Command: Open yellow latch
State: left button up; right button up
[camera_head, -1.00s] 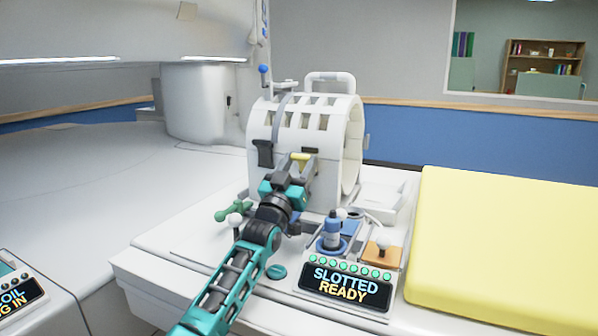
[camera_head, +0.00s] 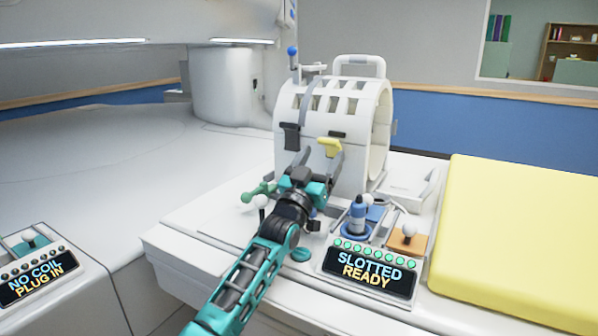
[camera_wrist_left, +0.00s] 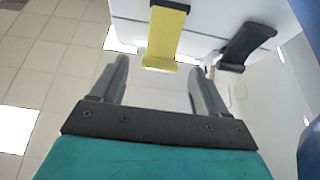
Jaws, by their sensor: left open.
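The yellow latch (camera_head: 329,147) is on the front of the white slotted coil (camera_head: 352,115), below a small dark catch. In the left wrist view the yellow latch (camera_wrist_left: 165,38) hangs just beyond my fingertips. My left gripper (camera_head: 320,162) is right in front of and slightly below the latch. Its fingers (camera_wrist_left: 158,70) are apart, with empty space between them. I cannot tell in the head view whether a finger touches the latch. My right gripper is not in view.
A black latch (camera_head: 291,136) is left of the yellow one. Below the coil are a green handle (camera_head: 260,192), a blue knob (camera_head: 356,220) and an orange block (camera_head: 407,240). A panel (camera_head: 369,272) reads "SLOTTED READY". A yellow pad (camera_head: 520,230) lies at right.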

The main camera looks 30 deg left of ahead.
pick_arm(q)
jog(key=s+p, duration=0.1)
jog(key=s, duration=1.1)
jog(key=shift+a, duration=0.2)
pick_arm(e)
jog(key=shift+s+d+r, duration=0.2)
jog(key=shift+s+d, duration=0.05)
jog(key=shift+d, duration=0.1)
pick_arm(q)
jog(key=shift+w+r, duration=0.1)
